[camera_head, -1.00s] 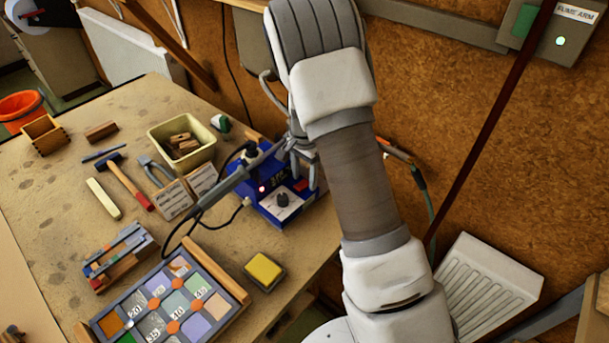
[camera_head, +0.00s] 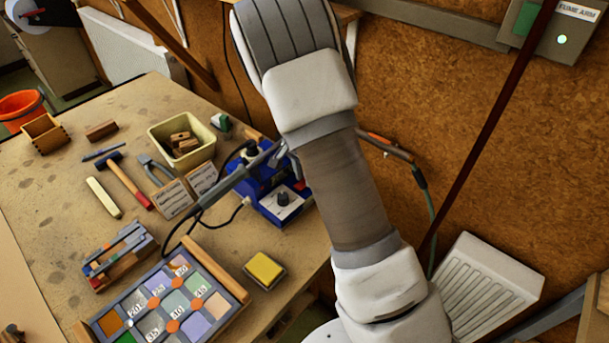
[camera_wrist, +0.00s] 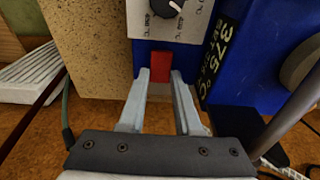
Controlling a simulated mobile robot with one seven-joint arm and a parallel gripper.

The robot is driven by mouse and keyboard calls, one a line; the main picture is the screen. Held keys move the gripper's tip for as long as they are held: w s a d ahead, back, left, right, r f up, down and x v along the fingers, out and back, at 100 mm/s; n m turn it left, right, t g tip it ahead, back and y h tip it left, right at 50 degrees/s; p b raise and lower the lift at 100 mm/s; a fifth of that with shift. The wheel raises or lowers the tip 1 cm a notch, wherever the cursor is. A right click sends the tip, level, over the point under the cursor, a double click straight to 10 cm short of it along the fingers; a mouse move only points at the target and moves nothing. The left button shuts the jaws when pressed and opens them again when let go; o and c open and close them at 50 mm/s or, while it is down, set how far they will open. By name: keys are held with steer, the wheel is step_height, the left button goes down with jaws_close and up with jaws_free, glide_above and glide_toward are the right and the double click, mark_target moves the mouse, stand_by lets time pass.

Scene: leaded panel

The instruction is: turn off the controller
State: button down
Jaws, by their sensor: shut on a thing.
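The controller is a blue box (camera_head: 280,205) with a grey front panel and a black dial, at the right edge of the workbench in the head view. In the head view my arm hides the switch and most of my gripper.
The soldering iron (camera_head: 225,186) and its cable lie left of the controller. A yellow sponge (camera_head: 264,268) and a leaded panel (camera_head: 160,310) are in front. A tub (camera_head: 181,140) stands behind. A grey fume-arm box (camera_head: 545,35) hangs on the wall.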

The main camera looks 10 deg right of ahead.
steer(key=shift+s+a+t+h, duration=0.1)
steer(key=shift+a+t+h, duration=0.05)
steer(key=shift+t+h, duration=0.3)
steer(key=c, duration=0.6)
jaws_free()
steer(key=v, duration=1.7)
steer(key=shift+r, duration=0.2)
steer(key=shift+a, duration=0.1)
